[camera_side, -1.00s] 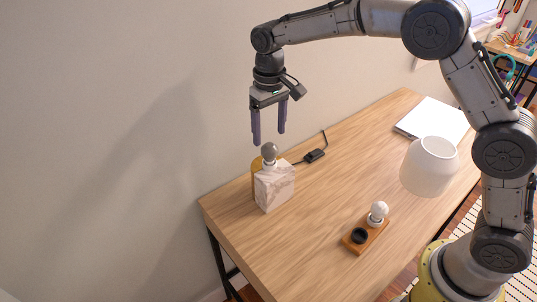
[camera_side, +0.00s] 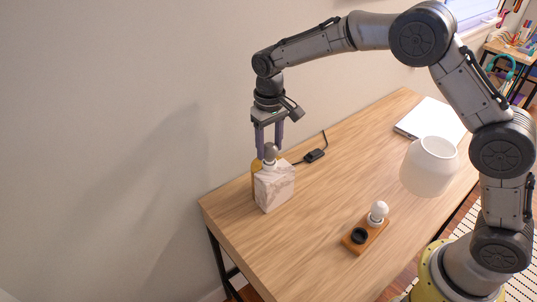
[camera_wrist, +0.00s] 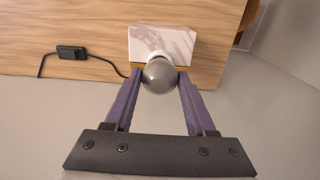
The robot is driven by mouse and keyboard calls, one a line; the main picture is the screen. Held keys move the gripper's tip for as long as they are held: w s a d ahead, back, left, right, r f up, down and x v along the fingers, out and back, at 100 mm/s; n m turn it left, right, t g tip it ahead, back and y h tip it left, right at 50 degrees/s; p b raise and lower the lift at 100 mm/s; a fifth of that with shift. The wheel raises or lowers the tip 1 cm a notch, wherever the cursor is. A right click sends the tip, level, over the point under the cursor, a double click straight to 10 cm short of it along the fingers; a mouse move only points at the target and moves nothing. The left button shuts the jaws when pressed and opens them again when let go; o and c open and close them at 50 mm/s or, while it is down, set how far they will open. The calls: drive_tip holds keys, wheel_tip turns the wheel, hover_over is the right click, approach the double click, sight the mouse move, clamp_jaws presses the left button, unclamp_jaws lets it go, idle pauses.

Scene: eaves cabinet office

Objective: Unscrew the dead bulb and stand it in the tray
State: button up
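The dead bulb, a dull grey globe (camera_side: 270,152), stands upright on a white marble-patterned block lamp base (camera_side: 274,187). In the wrist view, the bulb (camera_wrist: 159,76) sits between the two purple fingertips. My gripper (camera_side: 269,155) points down over the lamp with one finger on each side of the bulb. The fingers look open, with only a small gap to the glass; contact is hard to judge. The bulb's neck and socket are mostly hidden in the wrist view. The wooden tray (camera_side: 349,244) holds a white bulb (camera_side: 379,210) upright and a dark round empty-looking recess (camera_side: 359,236).
A white lampshade (camera_side: 429,168) stands on the right of the desk. A dark cord switch (camera_side: 314,155) lies behind the lamp, and a white laptop-like slab (camera_side: 434,121) lies at the back. The wall is close behind the lamp. The desk between lamp and tray is clear.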

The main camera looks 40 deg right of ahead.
clamp_jaws()
drive_tip(key=n, duration=0.8)
drive_tip(key=shift+n, duration=0.7)
drive_tip(key=n, duration=0.4)
drive_tip(key=shift+r+n, duration=0.1)
drive_tip(key=shift+n, duration=1.2)
